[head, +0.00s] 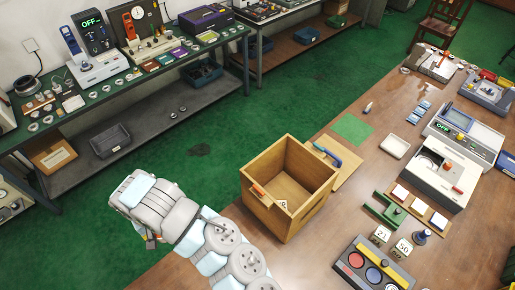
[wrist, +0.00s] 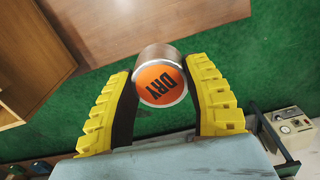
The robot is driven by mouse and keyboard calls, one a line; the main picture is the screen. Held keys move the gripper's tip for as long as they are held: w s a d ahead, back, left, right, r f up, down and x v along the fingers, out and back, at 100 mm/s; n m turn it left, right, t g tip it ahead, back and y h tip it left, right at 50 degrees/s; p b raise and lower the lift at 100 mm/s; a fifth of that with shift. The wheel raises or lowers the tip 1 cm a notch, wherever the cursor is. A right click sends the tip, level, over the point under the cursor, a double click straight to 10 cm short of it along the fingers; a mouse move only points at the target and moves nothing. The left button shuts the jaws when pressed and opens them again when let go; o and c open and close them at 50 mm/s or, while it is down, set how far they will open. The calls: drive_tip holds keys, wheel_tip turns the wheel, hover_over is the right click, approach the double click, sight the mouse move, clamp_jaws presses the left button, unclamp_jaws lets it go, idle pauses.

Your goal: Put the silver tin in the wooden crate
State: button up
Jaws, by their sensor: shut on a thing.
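In the wrist view my gripper (wrist: 164,95) is shut on the silver tin (wrist: 157,54). The tin has an orange end with the word DRY on it, and it sits between the two yellow-and-black fingers. Green floor shows behind it. The wooden crate (head: 303,162) stands on the brown table in the head view, open at the top, with a small white item inside. Part of the crate also shows at the left of the wrist view (wrist: 22,62). In the head view my gripper (head: 150,238) is mostly hidden by my arm, left of the crate, and the tin cannot be made out there.
The brown table (head: 340,212) carries a white machine (head: 440,172), a box with coloured discs (head: 372,265) and several small parts right of the crate. A tan board with a blue-handled tool (head: 325,155) lies beside the crate. Workbenches line the far wall across the green floor.

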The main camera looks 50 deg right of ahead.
drive_tip(key=d+f+m, duration=0.1)
drive_tip(key=d+m, duration=0.1)
drive_tip(key=d, duration=1)
drive_tip(key=w+d+f+m, duration=0.1)
drive_tip(key=d+m, duration=0.1)
drive_tip(key=d, duration=0.9)
drive_tip(key=w+d+f+m+b, duration=0.1)
drive_tip(key=d+m, duration=0.1)
drive_tip(key=d, duration=1)
drive_tip(key=shift+w+d+f+m, duration=0.1)
drive_tip(key=shift+d+f+m, duration=0.05)
drive_tip(key=shift+d+m, duration=0.25)
drive_tip(key=s+d, duration=0.1)
drive_tip(key=d, duration=0.1)
drive_tip(key=s+d, duration=0.1)
drive_tip(key=d, duration=0.1)
drive_tip(key=shift+s, duration=0.3)
drive_tip(key=shift+s+d, duration=0.15)
drive_tip(key=shift+s, duration=0.15)
drive_tip(key=shift+s+d, duration=0.25)
drive_tip(key=shift+d, duration=0.3)
drive_tip(key=shift+s+d, duration=0.25)
